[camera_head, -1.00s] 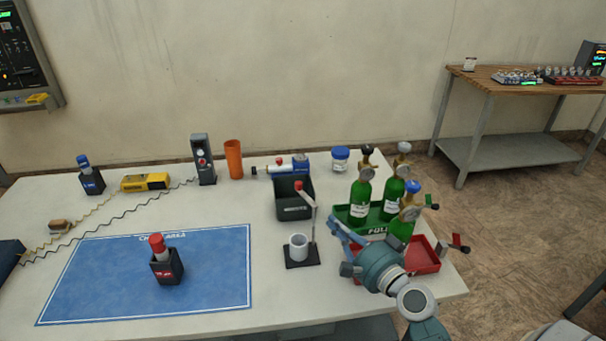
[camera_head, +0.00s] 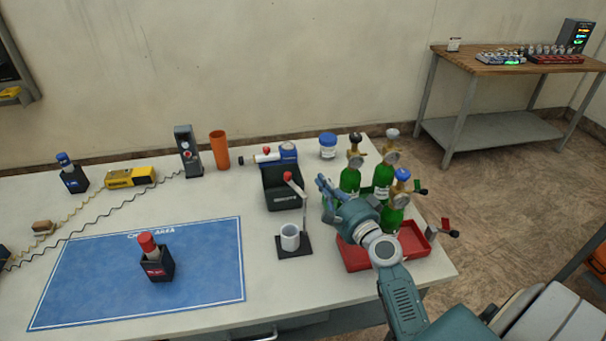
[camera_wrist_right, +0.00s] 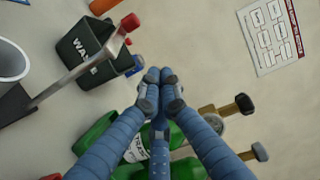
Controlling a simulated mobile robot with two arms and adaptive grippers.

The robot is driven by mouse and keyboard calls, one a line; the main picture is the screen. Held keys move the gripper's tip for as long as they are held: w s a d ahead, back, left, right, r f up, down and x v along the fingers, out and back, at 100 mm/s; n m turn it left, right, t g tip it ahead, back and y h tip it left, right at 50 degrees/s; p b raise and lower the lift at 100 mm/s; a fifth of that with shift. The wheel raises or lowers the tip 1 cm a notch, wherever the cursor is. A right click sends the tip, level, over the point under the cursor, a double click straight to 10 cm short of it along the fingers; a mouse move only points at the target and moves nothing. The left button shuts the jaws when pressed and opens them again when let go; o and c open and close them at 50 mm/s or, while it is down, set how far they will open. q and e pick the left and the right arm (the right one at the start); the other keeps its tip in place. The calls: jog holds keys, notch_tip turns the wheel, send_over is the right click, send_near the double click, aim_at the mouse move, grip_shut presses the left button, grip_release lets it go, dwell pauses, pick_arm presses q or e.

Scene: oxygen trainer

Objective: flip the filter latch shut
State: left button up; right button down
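The filter latch is a thin grey lever (camera_head: 304,205) with a red knob (camera_head: 288,177), hinged on a black base (camera_head: 294,250) beside a white cup (camera_head: 290,238). The lever stands raised and leans, with the cup's top uncovered. In the right wrist view, the lever (camera_wrist_right: 80,71) and its red knob (camera_wrist_right: 130,22) show at upper left, and the cup (camera_wrist_right: 10,62) at the left edge. My right gripper (camera_head: 322,183) is right of the lever and apart from it. Its fingertips (camera_wrist_right: 160,75) are together with nothing visible between them. My left gripper is out of view.
A black waste bin (camera_head: 284,198) stands behind the lever. Green bottles (camera_head: 392,218) with regulators and a red tray (camera_head: 414,242) are close to my right arm. A blue mat (camera_head: 200,275) with a red-capped device (camera_head: 155,262) lies left.

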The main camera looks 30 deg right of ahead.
aim_at(296, 185)
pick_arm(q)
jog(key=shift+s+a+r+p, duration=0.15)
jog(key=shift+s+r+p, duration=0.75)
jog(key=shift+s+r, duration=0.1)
pick_arm(e)
jog(key=w+a, duration=0.3)
jog(key=w, duration=0.2)
jog(key=shift+a, duration=0.3)
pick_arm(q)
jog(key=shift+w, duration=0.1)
pick_arm(e)
jog(key=shift+w+f, duration=0.1)
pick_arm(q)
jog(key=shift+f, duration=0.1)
